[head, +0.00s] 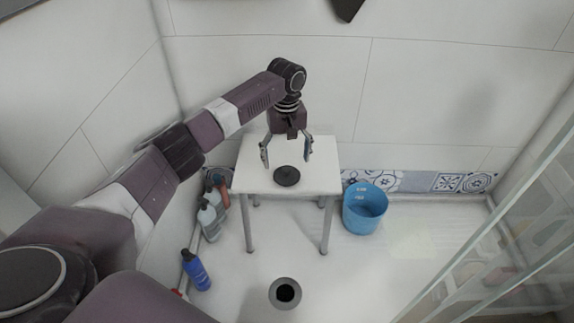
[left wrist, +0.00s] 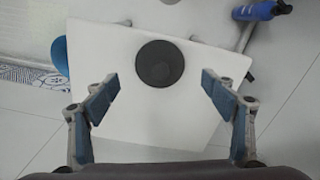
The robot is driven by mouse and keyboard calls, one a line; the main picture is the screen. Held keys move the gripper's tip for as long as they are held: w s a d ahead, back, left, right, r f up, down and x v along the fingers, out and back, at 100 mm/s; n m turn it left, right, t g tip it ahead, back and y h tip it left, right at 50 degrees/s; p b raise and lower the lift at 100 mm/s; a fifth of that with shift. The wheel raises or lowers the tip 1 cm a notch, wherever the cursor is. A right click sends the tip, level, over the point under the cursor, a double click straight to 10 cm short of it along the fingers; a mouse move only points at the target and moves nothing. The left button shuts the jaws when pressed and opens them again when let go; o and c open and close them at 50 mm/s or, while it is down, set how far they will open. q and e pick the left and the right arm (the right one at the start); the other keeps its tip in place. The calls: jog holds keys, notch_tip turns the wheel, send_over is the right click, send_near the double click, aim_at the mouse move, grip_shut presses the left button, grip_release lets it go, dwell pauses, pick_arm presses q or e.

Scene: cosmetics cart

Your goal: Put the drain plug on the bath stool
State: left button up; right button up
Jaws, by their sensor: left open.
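The drain plug (head: 286,176) is a dark round disc lying flat on the white top of the bath stool (head: 322,172). My left gripper (head: 286,160) is open over the stool top, with its fingers apart and nothing between them. In the left wrist view the drain plug (left wrist: 160,63) rests on the white stool top (left wrist: 150,125), ahead of and between the open fingertips of my left gripper (left wrist: 161,92), not touched by them. My right gripper is not in view.
A blue bucket (head: 365,208) stands on the floor right of the stool. Several bottles (head: 208,219) stand at its left, and a blue bottle (head: 195,270) is nearer. A drain hole (head: 286,293) is in the floor in front. A glass panel (head: 500,235) is at the right.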

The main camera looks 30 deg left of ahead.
aim_at(287, 168)
pick_arm(q)
notch_tip(287, 168, up, 3)
jog(key=shift+f, duration=0.1)
jog(key=s+d+f+m+t+h+p, duration=0.15)
jog(key=s+d+f+m, duration=0.65)
jog(key=s+d+f, duration=0.9)
jog(key=s+a+m+t, duration=0.1)
jog(key=s+a, duration=0.2)
jog(key=s, duration=0.6)
jog(key=s+a+r+m+t+y, duration=0.1)
jog(key=s+a, duration=0.2)
jog(key=s, duration=0.6)
jog(key=shift+a+r, duration=0.15)
jog(key=shift+r, duration=0.15)
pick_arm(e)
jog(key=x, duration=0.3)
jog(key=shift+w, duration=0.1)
